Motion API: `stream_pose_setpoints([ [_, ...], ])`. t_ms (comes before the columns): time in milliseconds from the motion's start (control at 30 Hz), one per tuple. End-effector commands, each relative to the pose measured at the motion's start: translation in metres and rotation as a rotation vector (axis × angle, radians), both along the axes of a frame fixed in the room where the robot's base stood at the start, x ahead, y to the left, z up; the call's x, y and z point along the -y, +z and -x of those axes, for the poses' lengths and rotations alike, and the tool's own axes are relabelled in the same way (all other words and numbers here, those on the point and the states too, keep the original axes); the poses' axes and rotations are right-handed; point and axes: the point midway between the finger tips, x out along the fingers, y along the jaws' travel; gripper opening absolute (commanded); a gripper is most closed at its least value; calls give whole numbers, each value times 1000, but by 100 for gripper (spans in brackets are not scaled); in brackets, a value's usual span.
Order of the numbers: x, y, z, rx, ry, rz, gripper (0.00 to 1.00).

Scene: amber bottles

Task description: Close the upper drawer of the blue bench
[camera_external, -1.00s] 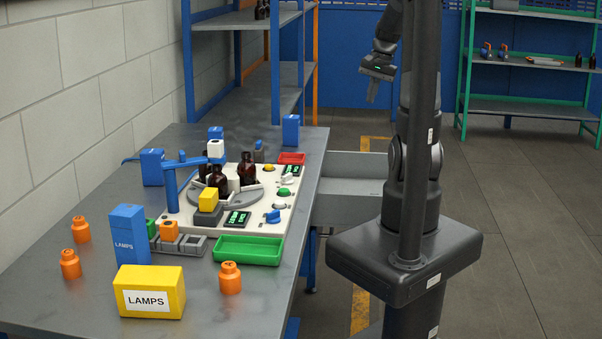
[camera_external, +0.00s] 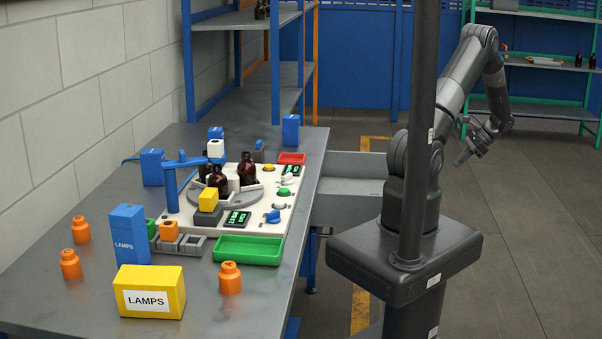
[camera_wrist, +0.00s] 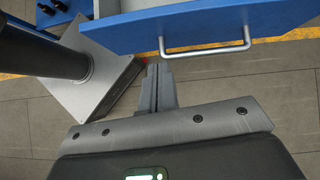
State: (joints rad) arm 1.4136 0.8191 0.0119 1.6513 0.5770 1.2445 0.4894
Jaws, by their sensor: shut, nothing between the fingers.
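The upper drawer (camera_external: 352,180) of the blue bench (camera_external: 200,300) is pulled out from the bench's right side, its grey tray showing in the external view. In the wrist view the drawer's blue front (camera_wrist: 215,22) crosses the top, with a silver bar handle (camera_wrist: 205,50) on it. My gripper (camera_external: 460,162) hangs to the right of my column in the external view, apart from the drawer. In the wrist view my gripper (camera_wrist: 158,68) is shut and empty, its fingertips just below and left of the handle, not seen to touch it.
The bench top holds amber bottles (camera_external: 247,170) on a turntable, a green tray (camera_external: 248,250), a yellow LAMPS box (camera_external: 149,293) and several orange containers. My base stands close to the drawer. The floor (camera_external: 530,220) to the right is clear. A green-framed shelf (camera_external: 540,105) stands behind.

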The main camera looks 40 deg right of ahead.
Motion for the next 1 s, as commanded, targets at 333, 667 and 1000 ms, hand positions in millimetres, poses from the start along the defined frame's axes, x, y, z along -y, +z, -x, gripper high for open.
stream_pose_setpoints([
  [333, 10, -33, 23, 8, -100, -63, 0],
  [667, -23, -78, -8, 7, -95, -65, 0],
  [1000, -56, -97, -43, 8, -97, -59, 0],
])
